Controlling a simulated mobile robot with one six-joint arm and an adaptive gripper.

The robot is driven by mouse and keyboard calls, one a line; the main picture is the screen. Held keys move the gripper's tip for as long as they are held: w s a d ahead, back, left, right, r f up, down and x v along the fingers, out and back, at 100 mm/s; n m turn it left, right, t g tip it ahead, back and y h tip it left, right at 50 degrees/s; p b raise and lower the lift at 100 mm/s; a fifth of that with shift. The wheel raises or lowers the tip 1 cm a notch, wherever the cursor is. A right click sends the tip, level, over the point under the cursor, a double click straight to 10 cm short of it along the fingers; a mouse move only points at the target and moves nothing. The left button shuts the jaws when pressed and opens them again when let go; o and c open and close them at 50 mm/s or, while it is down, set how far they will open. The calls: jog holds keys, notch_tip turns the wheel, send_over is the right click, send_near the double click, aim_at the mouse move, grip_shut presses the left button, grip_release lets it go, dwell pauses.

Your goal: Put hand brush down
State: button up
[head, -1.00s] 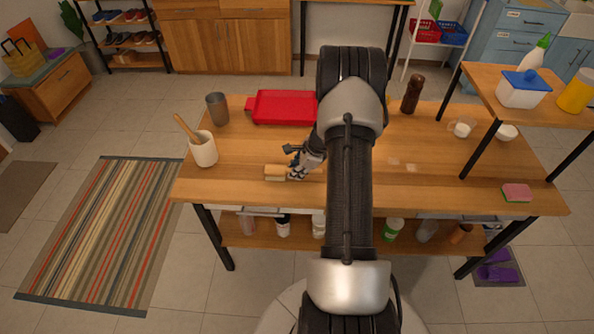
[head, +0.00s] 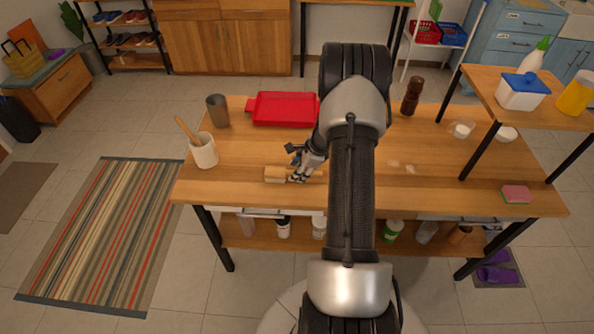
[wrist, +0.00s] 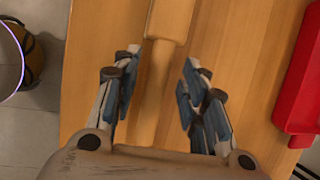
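The hand brush, a light wooden block (head: 275,174) with a thin handle, lies on the wooden table (head: 240,188) near its front edge. In the wrist view the brush's wider part (wrist: 171,18) is at the top and its handle runs down between my fingers. My gripper (head: 296,178) is over the handle at the table. In the wrist view my gripper (wrist: 160,65) is open, with a gap on both sides of the handle. The brush's underside is hidden.
A red tray (head: 283,109) lies behind the gripper. A mortar with pestle (head: 203,152) and a grey cup (head: 217,111) stand at left. A pepper mill (head: 412,96) and a pink sponge (head: 516,194) are at right. The table's front left is clear.

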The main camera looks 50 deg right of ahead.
jog(key=p+v, duration=0.3)
jog(key=v, duration=0.8)
jog(key=w+a+r+n, duration=0.1)
jog(key=a+r+n, duration=1.2)
jog(key=a+r, duration=0.85)
jog(key=s+a+r+n, duration=0.2)
jog(key=s+a+n, duration=0.5)
jog(key=s+a, duration=0.1)
jog(key=s+a+r+n+h, duration=0.1)
jog(key=s+a+r+n, duration=0.2)
jog(key=s+a+n, duration=0.4)
jog(key=s, duration=0.3)
jog(key=shift+a, duration=0.4)
